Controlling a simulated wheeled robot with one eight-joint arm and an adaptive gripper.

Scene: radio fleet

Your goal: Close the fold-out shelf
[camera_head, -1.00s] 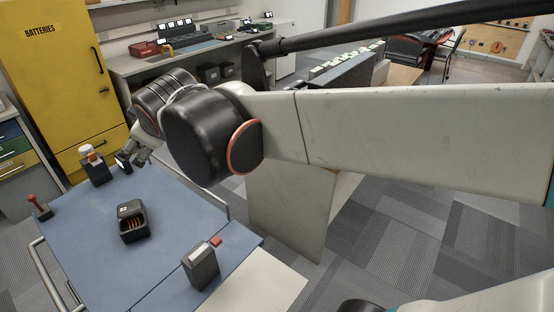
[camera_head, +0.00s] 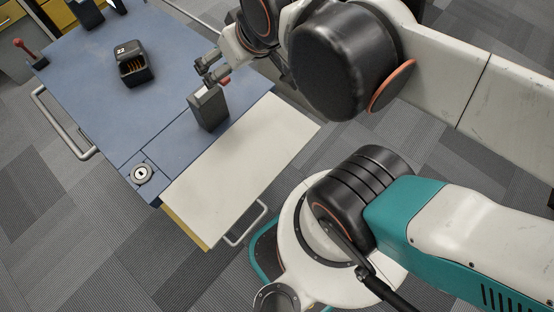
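The fold-out shelf (camera_head: 240,165) is a flat off-white panel. It sticks out, extended and level, from the near right edge of the blue cart top (camera_head: 185,75). A yellow edge shows under its near left side, and a metal handle (camera_head: 246,226) sits at its near end. My gripper (camera_head: 205,68) is over the blue top, just behind a grey box-like device (camera_head: 208,110), apart from the shelf. Its two fingers look parted, with nothing seen between them. Whether it touches the grey device cannot be told.
A black charger-like holder (camera_head: 132,65) stands on the blue top. A red-topped stick (camera_head: 25,47) and a round metal fitting (camera_head: 142,174) are at its edges. A metal rail (camera_head: 62,125) runs along the left side. Carpet floor lies clear to the left.

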